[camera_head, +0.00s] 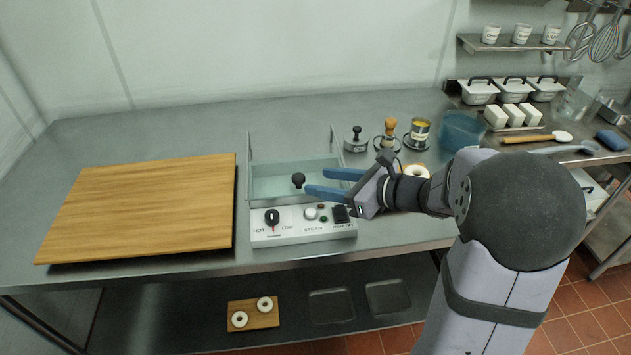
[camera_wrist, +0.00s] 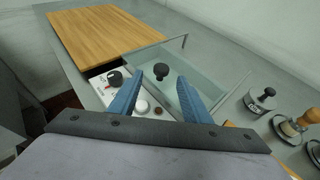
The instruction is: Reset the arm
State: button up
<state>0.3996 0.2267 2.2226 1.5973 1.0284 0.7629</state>
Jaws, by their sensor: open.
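My gripper (camera_head: 318,182) has two blue fingers that stand apart with nothing between them. It is above the right part of the kettle's control panel (camera_head: 285,229), with the fingertips pointing left. In the wrist view my gripper (camera_wrist: 160,97) shows both fingers spread over the kettle's front edge. The kettle (camera_head: 270,186) is a clear-walled basin with pale water-like fill. A black knob (camera_head: 298,179) shows at the basin, just beyond the fingertips; it also shows in the wrist view (camera_wrist: 161,71). My arm hides part of the counter to the right.
A wooden board (camera_head: 145,208) lies left of the kettle. A bagel (camera_head: 416,171) sits partly behind my arm. Two bagels lie on a lower-shelf board (camera_head: 253,319).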

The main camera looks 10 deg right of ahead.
jog(key=shift+s+d+r, duration=0.15)
jog(key=shift+s+d, duration=0.1)
dwell(0.3)
jog(key=s+a+f+n+g+h+p, duration=0.1)
jog(key=s+a+f+n+g, duration=0.2)
jog(key=s+n, duration=0.25)
jog(key=s+a+f+n+g+h+p, duration=0.1)
jog(key=s+a+f+n+g, duration=0.15)
jog(key=s+n+g, duration=0.35)
jog(key=s+d+f+n+h+p, duration=0.1)
jog(key=s+d+f+n+h, duration=0.3)
jog(key=s+d+n+h, duration=0.3)
jog(key=s+d+n, duration=0.2)
jog(key=s+n, duration=0.3)
jog(key=n, duration=0.3)
jog(key=shift+f+g+h+p, duration=0.2)
jog(key=shift+g+h+p, duration=0.1)
jog(key=shift+p, duration=0.05)
jog(key=shift+o, duration=0.2)
jog(key=shift+w+n, duration=0.1)
jog(key=shift+n, duration=0.15)
